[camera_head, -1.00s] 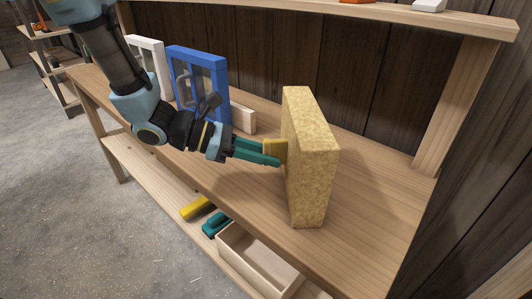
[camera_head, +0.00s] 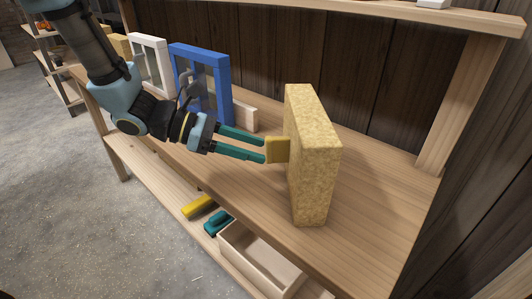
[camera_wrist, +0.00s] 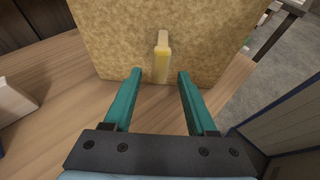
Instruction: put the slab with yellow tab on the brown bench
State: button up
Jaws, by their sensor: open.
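The slab (camera_head: 314,160) is a thick, speckled yellow-tan block standing upright on the brown wooden bench (camera_head: 365,190). Its yellow tab (camera_head: 277,150) sticks out from the face toward my gripper (camera_head: 264,152). My gripper is open, with two teal fingers pointing at the tab; nothing is held. In the wrist view the slab (camera_wrist: 120,35) fills the upper middle, and the tab (camera_wrist: 162,55) stands between and just beyond the fingertips (camera_wrist: 159,72). The slab's far face is hidden.
A blue frame (camera_head: 200,85) and a white frame (camera_head: 150,62) stand on the bench behind my gripper, with a pale wooden block (camera_head: 244,116) nearby. The lower shelf holds a yellow tool (camera_head: 197,206), a teal tool (camera_head: 217,222) and an open box (camera_head: 258,262). Bench space right of the slab is clear.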

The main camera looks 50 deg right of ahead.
jog(key=v, duration=0.8)
jog(key=shift+b, duration=0.45)
jog(key=shift+a, duration=0.1)
jog(key=w+a+f+m+t+y, duration=0.1)
jog(key=w+a+m+t+y, duration=0.2)
jog(key=a, duration=0.8)
jog(key=w+a+f+m+t+y, duration=0.2)
jog(key=w+a, duration=0.4)
jog(key=a, duration=0.6)
jog(key=w+a+f+m+t+y, duration=0.2)
jog(key=w+a+m+t+y, duration=0.2)
jog(key=a, duration=0.8)
jog(key=shift+w+m+t, duration=0.2)
jog(key=shift+m+t, duration=0.4)
jog(key=shift+t, duration=0.5)
